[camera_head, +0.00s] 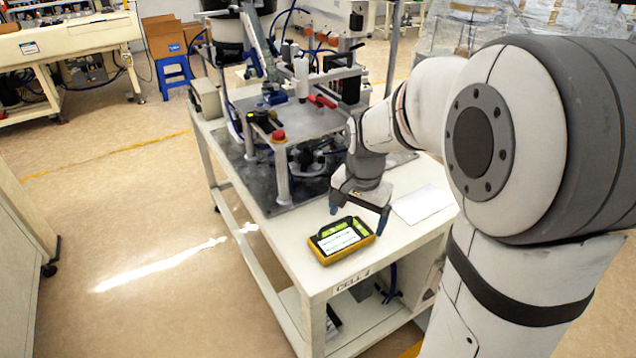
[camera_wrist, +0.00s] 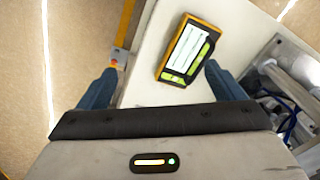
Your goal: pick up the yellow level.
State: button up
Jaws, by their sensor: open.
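The yellow level (camera_head: 342,241) is a small flat box with a yellow edge, a black top, a white label and green vials. It lies on the white bench top near the front corner of the cart. In the wrist view the level (camera_wrist: 186,48) lies tilted between the lines of the two fingers, closer to the right finger. My gripper (camera_head: 360,208) points down just above and behind the level, with its fingers spread and nothing between them. In the wrist view my gripper (camera_wrist: 168,88) shows two blue fingertips wide apart.
A white sheet (camera_head: 421,204) lies on the bench to the right of the level. Behind stands the feeder machine on its metal plate (camera_head: 300,124), with a red button (camera_head: 279,136) on a post. The bench's front edge, marked CELL 4 (camera_head: 352,281), is close to the level.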

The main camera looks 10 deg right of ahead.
aim_at(342, 236)
jog(key=shift+o, duration=1.1)
jog(key=w+f+m, duration=0.2)
jog(key=w+f, duration=0.1)
jog(key=w+f+m, duration=0.1)
jog(key=w+f, duration=0.2)
jog(key=w+f+m+g, duration=0.1)
jog(key=w+f+m, duration=0.1)
jog(key=w+f, duration=0.1)
jog(key=shift+w+f+m, duration=0.3)
jog(key=shift+w+f, duration=0.05)
jog(key=shift+f, duration=0.2)
notch_tip(342, 236, down, 8)
jog(key=shift+a+r, duration=0.1)
jog(key=shift+r, duration=0.15)
jog(key=shift+c, duration=0.3)
jog(key=shift+w, duration=0.1)
jog(key=c, duration=1.2)
